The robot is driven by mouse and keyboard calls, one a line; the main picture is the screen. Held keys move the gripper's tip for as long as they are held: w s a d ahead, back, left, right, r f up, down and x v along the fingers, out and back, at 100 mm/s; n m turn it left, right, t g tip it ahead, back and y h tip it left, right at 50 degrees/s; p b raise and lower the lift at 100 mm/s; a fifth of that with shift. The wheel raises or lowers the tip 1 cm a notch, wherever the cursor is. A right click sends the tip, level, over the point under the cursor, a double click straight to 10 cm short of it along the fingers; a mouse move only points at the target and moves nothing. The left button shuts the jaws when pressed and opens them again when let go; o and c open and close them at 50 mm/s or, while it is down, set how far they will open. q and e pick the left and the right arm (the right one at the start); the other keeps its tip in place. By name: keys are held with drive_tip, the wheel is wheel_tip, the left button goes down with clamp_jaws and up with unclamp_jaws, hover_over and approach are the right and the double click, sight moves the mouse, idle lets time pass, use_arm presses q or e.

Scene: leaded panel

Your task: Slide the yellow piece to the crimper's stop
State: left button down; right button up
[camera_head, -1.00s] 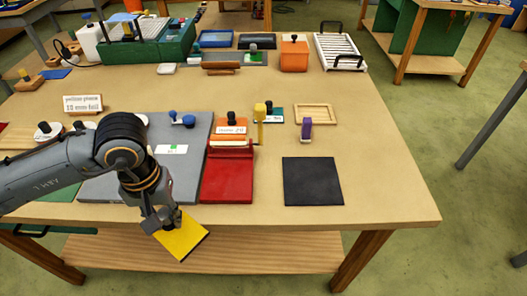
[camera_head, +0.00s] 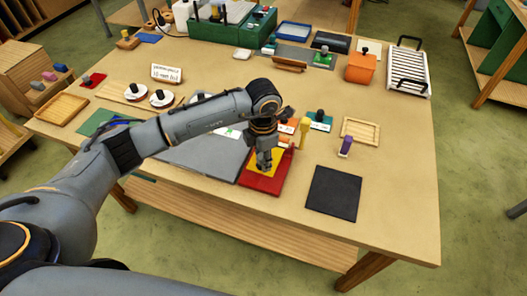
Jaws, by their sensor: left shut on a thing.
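The yellow piece (camera_head: 254,160) is a flat square over the red bed of the crimper (camera_head: 262,185). My left gripper (camera_head: 264,164) points down from above and is shut on the yellow piece. Whether the piece lies flat on the bed or just above it, I cannot tell. The crimper's back part and its stop are mostly hidden behind my left wrist. A yellow-topped lever (camera_head: 304,127) stands at its right side. My right gripper is not in view.
A black square mat (camera_head: 333,193) lies to the right of the crimper, with a small purple-topped tool (camera_head: 345,146) and a wooden frame (camera_head: 361,131) behind it. A grey board (camera_head: 205,160) lies to the left. The table's front right is clear.

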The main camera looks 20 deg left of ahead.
use_arm(q)
drive_tip(key=shift+a, duration=0.1)
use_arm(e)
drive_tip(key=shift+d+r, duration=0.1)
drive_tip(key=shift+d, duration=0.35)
use_arm(q)
drive_tip(key=shift+f+b, duration=0.15)
drive_tip(key=shift+b, duration=0.3)
drive_tip(key=b, duration=0.4)
hover_over(263, 178)
wheel_tip(263, 178, down, 4)
drive_tip(key=shift+w+f, duration=0.1)
drive_tip(key=shift+f+b, duration=0.35)
drive_tip(key=shift+f, duration=0.2)
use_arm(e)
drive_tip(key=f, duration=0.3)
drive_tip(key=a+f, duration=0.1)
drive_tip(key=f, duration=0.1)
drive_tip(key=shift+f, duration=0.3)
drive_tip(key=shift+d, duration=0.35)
use_arm(q)
drive_tip(key=shift+f+b, duration=0.25)
drive_tip(key=shift+b, duration=0.05)
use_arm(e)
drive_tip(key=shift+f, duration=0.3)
use_arm(q)
drive_tip(key=shift+w, duration=0.3)
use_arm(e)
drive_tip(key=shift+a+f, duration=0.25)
